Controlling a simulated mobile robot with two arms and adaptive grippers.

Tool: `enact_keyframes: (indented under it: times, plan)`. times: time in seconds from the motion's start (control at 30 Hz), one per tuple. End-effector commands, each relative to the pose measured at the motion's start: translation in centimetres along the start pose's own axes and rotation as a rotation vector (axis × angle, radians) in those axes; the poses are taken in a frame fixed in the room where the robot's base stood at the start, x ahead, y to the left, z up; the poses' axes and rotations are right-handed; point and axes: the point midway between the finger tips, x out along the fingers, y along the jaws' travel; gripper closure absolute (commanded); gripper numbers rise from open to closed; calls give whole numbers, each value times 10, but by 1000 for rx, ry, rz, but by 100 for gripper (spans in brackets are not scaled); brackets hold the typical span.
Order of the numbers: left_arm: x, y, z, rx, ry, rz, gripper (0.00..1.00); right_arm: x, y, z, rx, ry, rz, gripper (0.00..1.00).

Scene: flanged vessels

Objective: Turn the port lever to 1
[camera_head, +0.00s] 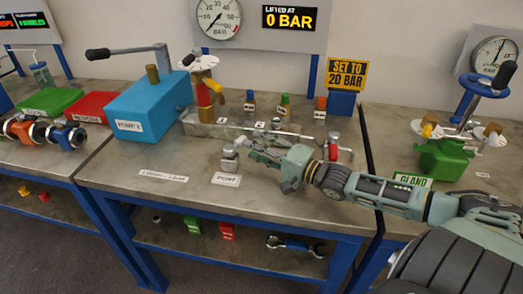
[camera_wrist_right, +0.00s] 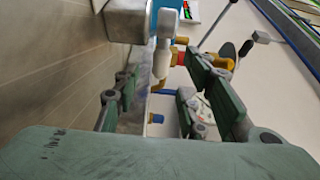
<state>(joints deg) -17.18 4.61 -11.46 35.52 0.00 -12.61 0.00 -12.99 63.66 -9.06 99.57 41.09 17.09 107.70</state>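The grey metal port fitting (camera_head: 229,157) stands on the bench just behind its PORT label (camera_head: 226,180). My right gripper (camera_head: 254,147) is close to the right of this fitting, its fingers pointing left toward it. In the wrist view a grey block (camera_wrist_right: 125,20) is at the top, with a pale lever (camera_wrist_right: 162,58) beside it. My right gripper also shows there (camera_wrist_right: 165,90), with its fingers spread and the pale lever between and beyond them. I cannot tell whether any finger touches it. The lever's set position is not clear. My left gripper is not in view.
Behind the gripper is a metal manifold (camera_head: 207,130) with number tags. A blue PUMP 2 box (camera_head: 150,108) stands left, and a red-handled fitting (camera_head: 333,152) is close by my right arm. A green GLAND vessel (camera_head: 443,160) is at right. The bench front is mostly clear.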

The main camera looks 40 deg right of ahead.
Motion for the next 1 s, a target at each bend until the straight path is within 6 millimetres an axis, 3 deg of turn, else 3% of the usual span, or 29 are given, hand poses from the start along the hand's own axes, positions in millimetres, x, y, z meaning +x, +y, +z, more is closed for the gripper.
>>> enact_keyframes:
  times: [0.2, 0.53, 0.63, 0.77, 0.9, 1.0]
  plan:
    - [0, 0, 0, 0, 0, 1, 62, -12, 0, 0, 0, -1, 2, 62]
    - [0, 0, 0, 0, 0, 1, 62, -13, -1, 0, 0, -1, -1, 62]
    - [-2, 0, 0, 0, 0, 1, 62, -13, -2, 0, -2, -1, 0, 69]
    - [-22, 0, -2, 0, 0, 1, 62, -15, -20, -1, -29, 2, 9, 80]
    - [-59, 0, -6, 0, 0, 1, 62, -18, -53, -3, -93, 8, 31, 92]
    - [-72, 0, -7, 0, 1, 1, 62, -28, -54, -7, -244, 13, 84, 100]
